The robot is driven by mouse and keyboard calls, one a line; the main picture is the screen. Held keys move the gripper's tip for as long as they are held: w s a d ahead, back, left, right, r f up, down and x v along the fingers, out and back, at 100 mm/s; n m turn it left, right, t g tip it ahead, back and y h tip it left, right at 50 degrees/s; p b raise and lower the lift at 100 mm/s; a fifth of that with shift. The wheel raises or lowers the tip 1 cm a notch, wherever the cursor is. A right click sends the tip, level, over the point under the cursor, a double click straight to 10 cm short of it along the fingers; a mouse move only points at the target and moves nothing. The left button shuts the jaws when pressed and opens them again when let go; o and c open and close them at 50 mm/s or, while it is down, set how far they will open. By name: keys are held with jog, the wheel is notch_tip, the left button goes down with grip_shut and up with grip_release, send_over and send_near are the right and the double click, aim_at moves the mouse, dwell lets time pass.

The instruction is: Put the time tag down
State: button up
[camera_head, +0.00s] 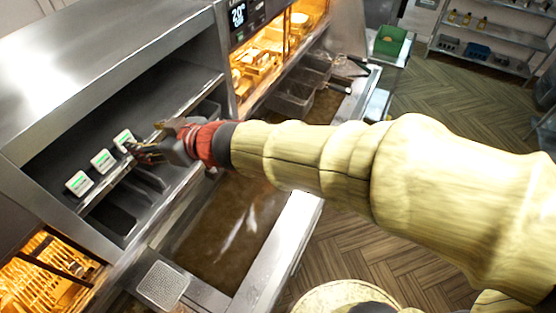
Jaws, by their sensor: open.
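Three small white tags with green bands stand in a row along the edge of a steel shelf in the camera_head view: a left tag (79,183), a middle tag (103,161) and a right tag (124,140). I cannot tell which one is the time tag. My gripper (140,150) is at the right tag, its fingers just to the right of it and close to the shelf edge. The fingers are open. They are small and dark here, so I cannot tell whether they touch the tag.
The steel cabinet (110,50) overhangs the shelf from above. Dark slots lie below the tags. A vat of brown oil (225,225) with a steel rim is below my arm. Lit food bays (262,62) stand at the back.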

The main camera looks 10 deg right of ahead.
jog(key=w+d+r+m+t+h, duration=0.1)
jog(key=d+m+h, duration=0.25)
jog(key=d, duration=0.95)
jog(key=w+d+r+m+t+h, duration=0.1)
jog(key=d+m+t+h, duration=0.3)
jog(key=d, duration=0.9)
jog(key=s+d+f+m+g+h, duration=0.1)
jog(key=s+d+f+g+h, duration=0.25)
jog(key=s+d, duration=0.45)
jog(key=s+d+f+m+g, duration=0.1)
jog(key=s+d+g, duration=0.1)
jog(key=s, duration=0.4)
jog(key=s+d+f+g, duration=0.1)
jog(key=s+f+g, duration=0.1)
jog(key=s, duration=0.4)
jog(key=shift+s+d+f+m+y, duration=0.15)
jog(key=shift+s+d+m+y, duration=0.15)
jog(key=shift+s+d+m, duration=0.05)
notch_tip(320, 180, down, 31)
jog(key=b, duration=3.1)
